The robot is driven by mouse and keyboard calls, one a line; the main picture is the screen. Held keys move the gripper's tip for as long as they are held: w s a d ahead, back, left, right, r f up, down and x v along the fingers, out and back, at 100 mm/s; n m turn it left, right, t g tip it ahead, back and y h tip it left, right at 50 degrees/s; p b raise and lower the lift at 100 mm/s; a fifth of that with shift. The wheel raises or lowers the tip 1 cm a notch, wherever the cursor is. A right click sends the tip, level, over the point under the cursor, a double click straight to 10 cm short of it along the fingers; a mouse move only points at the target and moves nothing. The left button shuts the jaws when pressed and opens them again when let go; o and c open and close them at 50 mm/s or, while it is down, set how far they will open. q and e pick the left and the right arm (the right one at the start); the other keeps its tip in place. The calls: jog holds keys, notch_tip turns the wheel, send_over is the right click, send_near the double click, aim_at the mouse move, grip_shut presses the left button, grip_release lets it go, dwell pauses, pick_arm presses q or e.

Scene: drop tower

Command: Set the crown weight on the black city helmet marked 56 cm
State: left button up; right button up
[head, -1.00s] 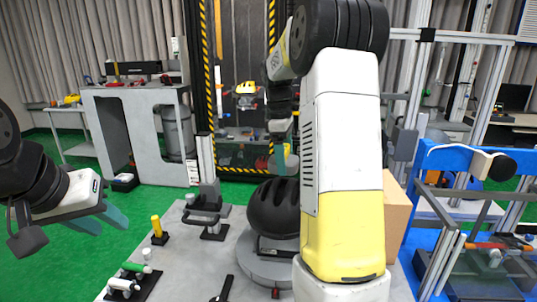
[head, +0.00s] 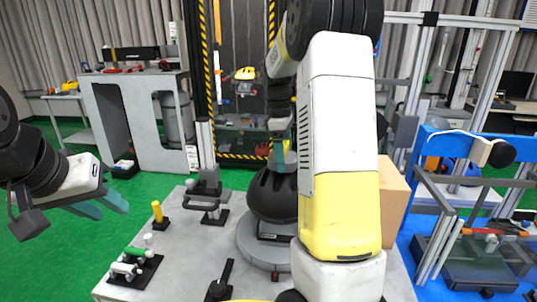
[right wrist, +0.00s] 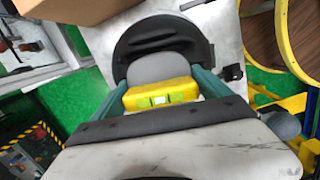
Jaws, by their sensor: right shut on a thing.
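The black helmet (head: 266,200) sits upright on a round grey base (head: 246,240) on the grey table; its front label is too small to read. My right gripper (head: 282,160) points down over the helmet's top. In the right wrist view its teal fingers (right wrist: 162,88) are shut on the crown weight (right wrist: 160,93), a yellow block with a grey rounded part beyond it. The black helmet (right wrist: 150,30) lies behind the weight there. I cannot tell whether the weight touches the helmet. My left gripper (head: 103,205) is open and empty, left of the table.
A yellow post (head: 157,211), a black clamp stand (head: 213,213) and a rack with green and white cylinders (head: 133,266) stand on the table's left. A cardboard box (head: 393,200) stands right of my right arm. A striped tower frame (head: 207,70) rises behind.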

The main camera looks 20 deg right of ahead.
jog(key=shift+f, duration=0.6)
dwell(1.1)
jog(key=o, duration=1.9)
jog(key=shift+f, duration=0.15)
jog(key=r, duration=0.7)
jog(key=shift+w+a+r, duration=0.15)
jog(key=shift+w+a, duration=0.1)
jog(key=shift+a, duration=0.1)
jog(key=shift+r, duration=0.35)
